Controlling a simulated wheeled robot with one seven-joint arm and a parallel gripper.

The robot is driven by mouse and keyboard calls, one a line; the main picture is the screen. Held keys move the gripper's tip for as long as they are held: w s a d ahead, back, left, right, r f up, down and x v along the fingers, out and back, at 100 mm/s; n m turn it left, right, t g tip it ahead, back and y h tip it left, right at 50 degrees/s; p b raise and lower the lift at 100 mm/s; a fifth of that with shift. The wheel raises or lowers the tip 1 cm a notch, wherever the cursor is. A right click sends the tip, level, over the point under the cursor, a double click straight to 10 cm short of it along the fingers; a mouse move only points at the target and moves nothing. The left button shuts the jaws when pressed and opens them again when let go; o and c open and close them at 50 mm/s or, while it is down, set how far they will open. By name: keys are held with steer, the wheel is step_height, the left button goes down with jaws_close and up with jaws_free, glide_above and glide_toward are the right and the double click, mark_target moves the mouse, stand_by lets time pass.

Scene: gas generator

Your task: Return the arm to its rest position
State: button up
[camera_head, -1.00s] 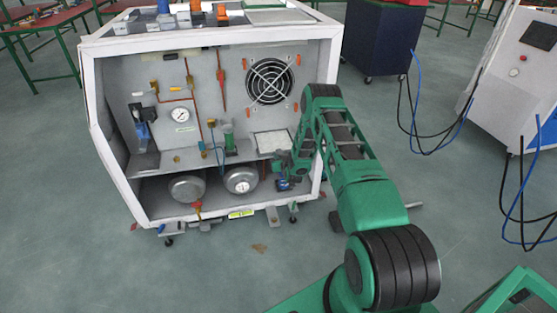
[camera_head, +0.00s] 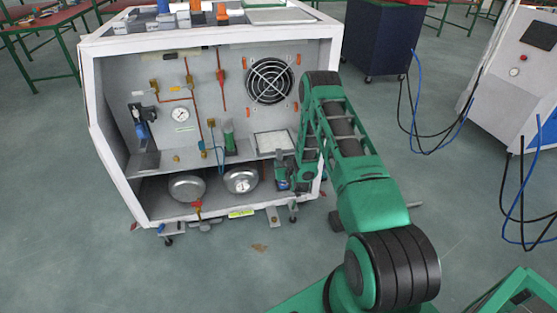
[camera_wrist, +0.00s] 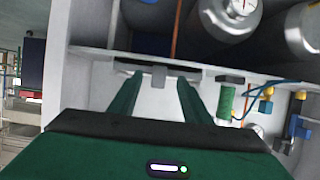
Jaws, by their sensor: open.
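My green arm reaches from the lower right toward the gas generator cabinet, a white open-fronted housing (camera_head: 113,150). My gripper (camera_head: 284,184) is small and partly hidden by my own arm links, at the right front of the cabinet near the lower shelf. In the wrist view the two green fingers of my gripper (camera_wrist: 158,92) are spread apart with nothing between them. Beyond them are a pale shelf panel (camera_wrist: 158,104) and the shelf edge. The arm is bent, with its elbow raised in front of the cabinet's right side.
Inside the cabinet are two round tanks (camera_head: 187,187), a gauge (camera_head: 180,114), a fan (camera_head: 269,81) and a green cylinder (camera_head: 229,139). A dark blue cabinet (camera_head: 378,40) stands behind right. A white machine (camera_head: 510,75) with hanging cables is at right. Open floor (camera_head: 90,260) lies in front.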

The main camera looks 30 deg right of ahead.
steer(key=shift+v, duration=1.55)
steer(key=s+r+g, duration=0.2)
steer(key=s+r, duration=0.3)
steer(key=r, duration=0.4)
steer(key=s+d+r+g, duration=0.15)
steer(key=s+r, duration=0.25)
steer(key=r, duration=0.5)
steer(key=s+r+g, duration=0.3)
steer(key=s+r, duration=0.2)
steer(key=r, duration=0.4)
steer(key=s+a+r+m+g+y, duration=0.1)
steer(key=s+a+r+g, duration=0.1)
steer(key=s, duration=1)
steer(key=s+a+r+m+g+y, duration=0.1)
steer(key=s+a+r, duration=0.4)
steer(key=s, duration=0.7)
steer(key=s+a+r+m+g+y, duration=0.1)
steer(key=s+a+r+g, duration=0.2)
steer(key=s, duration=1)
step_height(320, 180, up, 4)
steer(key=shift+a+f+y, duration=0.1)
steer(key=shift+a+y, duration=0.3)
steer(key=shift+a, duration=0.15)
